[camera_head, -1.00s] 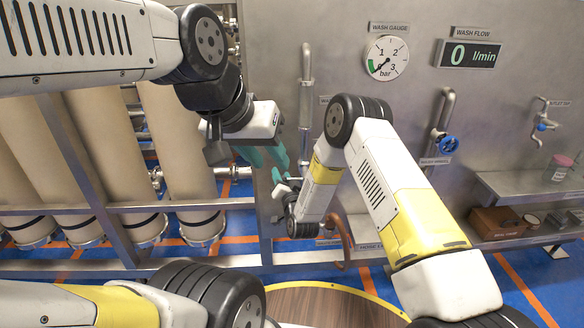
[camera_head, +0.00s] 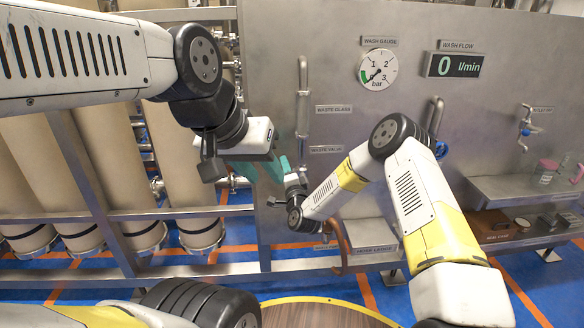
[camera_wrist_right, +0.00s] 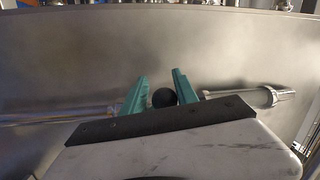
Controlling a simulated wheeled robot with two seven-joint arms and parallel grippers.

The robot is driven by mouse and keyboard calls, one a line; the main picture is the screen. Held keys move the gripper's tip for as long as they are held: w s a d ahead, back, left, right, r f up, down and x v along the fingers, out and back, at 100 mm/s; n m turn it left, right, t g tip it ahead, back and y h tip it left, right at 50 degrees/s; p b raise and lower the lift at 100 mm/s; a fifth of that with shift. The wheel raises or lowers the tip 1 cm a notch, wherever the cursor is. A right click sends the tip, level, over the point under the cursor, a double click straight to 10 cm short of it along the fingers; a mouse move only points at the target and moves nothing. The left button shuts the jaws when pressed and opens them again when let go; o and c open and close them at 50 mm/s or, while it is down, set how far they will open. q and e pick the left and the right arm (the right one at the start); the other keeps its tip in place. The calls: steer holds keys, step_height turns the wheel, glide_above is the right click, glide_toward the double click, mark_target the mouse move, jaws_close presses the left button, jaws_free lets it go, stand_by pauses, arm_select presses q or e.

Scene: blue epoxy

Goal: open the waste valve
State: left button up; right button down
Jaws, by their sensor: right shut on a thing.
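The "WASTE VALVE" label (camera_head: 326,149) is on the steel panel in the head view, below the "WASTE GLASS" label (camera_head: 333,108). My right gripper (camera_wrist_right: 160,92) is shut on a round black knob (camera_wrist_right: 163,97), which shows between its teal fingers in the right wrist view. In the head view my right wrist is low in front of the panel, left of and below the label, and hides most of what it holds. My left gripper (camera_head: 258,170) hangs just left of it, its teal fingers apart and seemingly empty.
A vertical pipe (camera_head: 303,95) runs up the panel. The wash gauge (camera_head: 378,70) and a flow display reading 0 (camera_head: 455,66) are higher up. A blue handwheel (camera_head: 440,149) is partly behind my right arm. A steel shelf (camera_head: 500,188) is at right, filter columns (camera_head: 110,150) at left.

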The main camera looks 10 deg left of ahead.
steer(key=d+r+m, duration=0.1)
steer(key=m, duration=0.1)
steer(key=w+d+m+t+h, duration=0.1)
steer(key=d+m, duration=0.1)
steer(key=m, duration=0.1)
steer(key=d+r+m+h, duration=0.1)
steer(key=m, duration=0.2)
steer(key=shift+w+d+r, duration=0.25)
steer(key=shift+d+r, duration=0.05)
steer(key=shift+d, duration=0.1)
steer(key=shift+w+d+m+t+h, duration=0.1)
steer(key=shift+d+m+t+h, duration=0.1)
steer(key=shift+d+m, duration=0.4)
steer(key=shift+w+d+m+t+h, duration=0.1)
steer(key=shift+d+m+h, duration=0.1)
steer(key=shift+m, duration=0.7)
steer(key=shift+f, duration=0.1)
steer(key=c, duration=1)
jaws_free()
steer(key=shift+d, duration=0.1)
steer(key=shift+o, duration=0.2)
